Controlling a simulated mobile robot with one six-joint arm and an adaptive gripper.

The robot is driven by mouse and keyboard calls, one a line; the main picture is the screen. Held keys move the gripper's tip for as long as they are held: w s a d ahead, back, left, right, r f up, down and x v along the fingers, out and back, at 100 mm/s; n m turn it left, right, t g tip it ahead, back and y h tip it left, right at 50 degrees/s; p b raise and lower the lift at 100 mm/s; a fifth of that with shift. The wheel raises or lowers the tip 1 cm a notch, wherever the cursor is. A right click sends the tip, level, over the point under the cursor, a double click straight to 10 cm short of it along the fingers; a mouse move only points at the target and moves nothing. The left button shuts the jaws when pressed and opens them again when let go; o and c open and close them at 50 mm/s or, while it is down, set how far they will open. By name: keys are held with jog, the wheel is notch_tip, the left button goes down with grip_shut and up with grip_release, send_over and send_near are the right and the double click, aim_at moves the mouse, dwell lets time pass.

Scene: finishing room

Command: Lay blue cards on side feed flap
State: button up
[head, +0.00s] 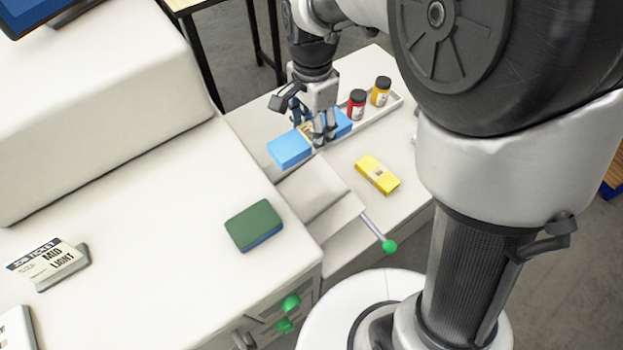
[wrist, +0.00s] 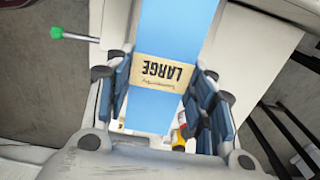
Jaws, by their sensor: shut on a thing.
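The blue cards (head: 289,151) are a long light-blue stack with a tan band across the middle. My gripper (head: 322,138) is shut on the stack around its middle, above the side table. In the wrist view the blue stack (wrist: 178,28) runs between my fingers, and its band (wrist: 162,73) reads LARGE. What seems to be the side feed flap (head: 312,188) is a pale panel on the machine's right side, in front of the cards in the head view. Its surface looks bare. I cannot tell the exact gap between the cards and the surface below.
A white tray (head: 400,98) behind my gripper holds a red bottle (head: 356,104) and a yellow bottle (head: 380,92). A yellow block (head: 377,174) lies right of the flap. A green-knobbed lever (head: 389,246) sticks out nearby. A green-and-blue block (head: 255,225) lies on the machine top.

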notch_tip(320, 180, down, 18)
jog(key=b, duration=0.5)
jog(key=shift+f, duration=0.2)
jog(key=shift+f, duration=0.1)
jog(key=shift+f+b, duration=0.35)
jog(key=shift+f, duration=0.15)
jog(key=o, duration=1.2)
jog(key=shift+o, duration=0.2)
notch_tip(320, 180, up, 14)
jog(key=p, duration=0.4)
jog(key=s+d+r+n+t, duration=0.1)
jog(key=s+d+r+n, duration=0.25)
jog(key=r, duration=0.25)
jog(key=s+d+r+n+t, duration=0.1)
jog(key=s+d+r+n, duration=0.1)
jog(key=s+d+r, duration=0.3)
jog(key=s+d+r+n+t, duration=0.1)
jog(key=s+d+n, duration=0.1)
jog(key=s, duration=0.3)
jog(key=s+d+r+n+t, duration=0.1)
jog(key=s+d+r+n, duration=0.1)
jog(key=s, duration=0.4)
jog(key=shift+n+t, duration=0.3)
jog(key=shift+n, duration=0.55)
